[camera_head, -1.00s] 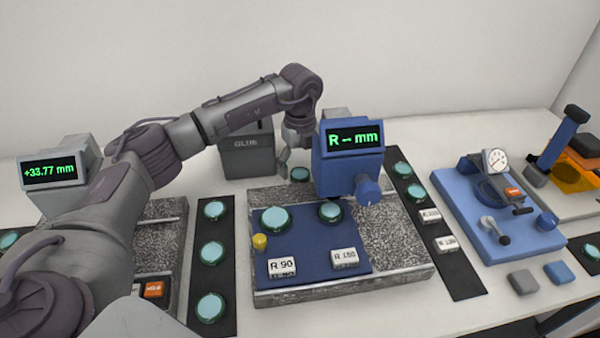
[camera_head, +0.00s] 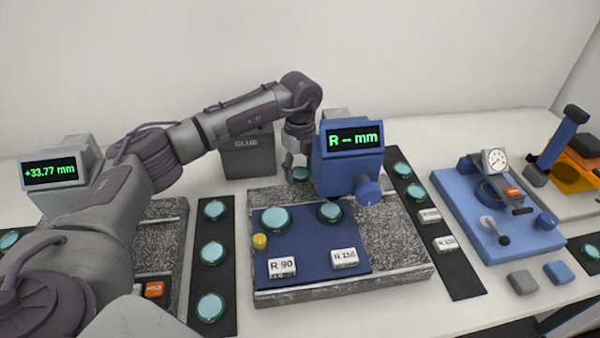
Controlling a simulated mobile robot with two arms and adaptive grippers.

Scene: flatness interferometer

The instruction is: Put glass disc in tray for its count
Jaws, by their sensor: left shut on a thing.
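My left arm reaches in from the left, across to the back of the speckled granite plate. My left gripper (camera_head: 295,168) is shut on a teal glass disc (camera_head: 301,174) behind the plate, beside the blue gauge with the "R -- mm" display (camera_head: 350,165). The fingers are small and partly hidden. Other green-rimmed glass discs lie on the blue mat (camera_head: 300,238), such as a large one (camera_head: 275,219) and a smaller one (camera_head: 330,212). I cannot tell which thing is the counting tray. My right gripper is out of view.
Black strips with several discs flank the plate, left (camera_head: 231,275) and right (camera_head: 462,275). A grey GLUE box (camera_head: 247,157) stands at the back. Labelled blocks (camera_head: 282,267) sit on the mat. A blue fixture with a dial (camera_head: 480,215) stands at the right.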

